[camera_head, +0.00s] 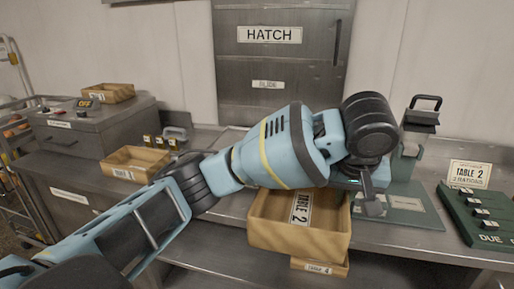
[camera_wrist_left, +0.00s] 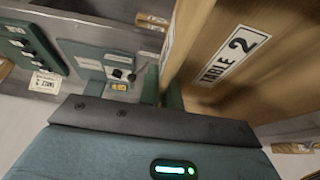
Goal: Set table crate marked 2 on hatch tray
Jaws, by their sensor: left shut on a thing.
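The tan crate marked TABLE 2 (camera_head: 300,238) is in front of the counter edge in the head view, tilted, with its label showing on the inside. My left gripper (camera_head: 371,198) is shut on its right wall. In the left wrist view the crate's TABLE 2 face (camera_wrist_left: 255,75) fills the upper right, close to the fingers (camera_wrist_left: 162,95). The closed hatch door (camera_head: 282,65) stands at the back wall. A flat metal tray-like surface (camera_head: 227,139) lies below it, mostly hidden by my arm. My right gripper is not in view.
A crate marked 4 (camera_head: 320,268) sits lower, beneath the held crate. Another crate (camera_head: 135,165) is on the left counter, and one (camera_head: 108,92) lies on a metal box. A green scale-like device (camera_head: 405,195) and a green board (camera_head: 480,215) with a TABLE 2 card (camera_head: 468,175) stand at right.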

